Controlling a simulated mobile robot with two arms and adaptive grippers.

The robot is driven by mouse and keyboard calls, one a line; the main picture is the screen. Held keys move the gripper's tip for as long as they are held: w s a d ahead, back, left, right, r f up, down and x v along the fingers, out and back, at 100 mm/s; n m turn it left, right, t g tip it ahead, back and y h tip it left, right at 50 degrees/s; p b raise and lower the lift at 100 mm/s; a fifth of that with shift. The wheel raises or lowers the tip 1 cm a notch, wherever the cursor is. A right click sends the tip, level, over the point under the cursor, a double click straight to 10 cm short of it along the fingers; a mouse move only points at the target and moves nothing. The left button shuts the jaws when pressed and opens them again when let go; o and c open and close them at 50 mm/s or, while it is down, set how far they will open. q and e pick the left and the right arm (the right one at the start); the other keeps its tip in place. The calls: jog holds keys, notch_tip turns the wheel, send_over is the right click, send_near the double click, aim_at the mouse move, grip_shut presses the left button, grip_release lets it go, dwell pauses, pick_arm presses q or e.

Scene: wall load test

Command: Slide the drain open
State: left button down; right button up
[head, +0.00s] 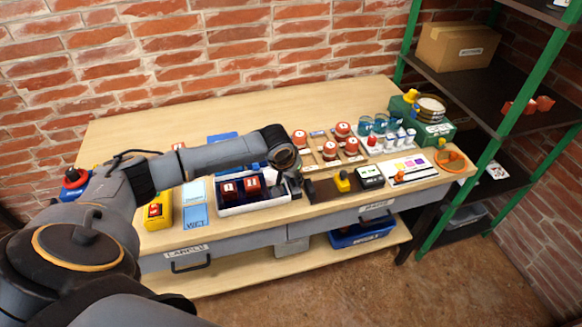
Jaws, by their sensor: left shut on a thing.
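A white tray (258,207) with a dark inside stands at the front of the bench, holding red-and-dark items. My left gripper (294,188) reaches down at the tray's right end and is shut on a small part there. The fingers hide most of this part, and I cannot make out its shape. No drain can be clearly told apart; its opening is not visible from here. Just right of the gripper is a dark brown strip with a yellow knob (342,181). My right gripper is not in view.
A yellow box with a red button (157,213) and blue cards (195,207) lie left of the tray. Red-topped jars (330,150), a black-and-white box (369,176) and a green machine (436,130) stand to the right. A green-post shelf (490,150) borders the bench's right end.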

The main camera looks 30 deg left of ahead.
pick_arm(q)
jog(key=shift+s+d+f, duration=0.15)
jog(key=c, duration=1.1)
grip_release()
jog(key=shift+r, duration=0.35)
jog(key=v, duration=1.1)
jog(key=shift+s+r, duration=0.2)
jog(key=shift+r, duration=0.05)
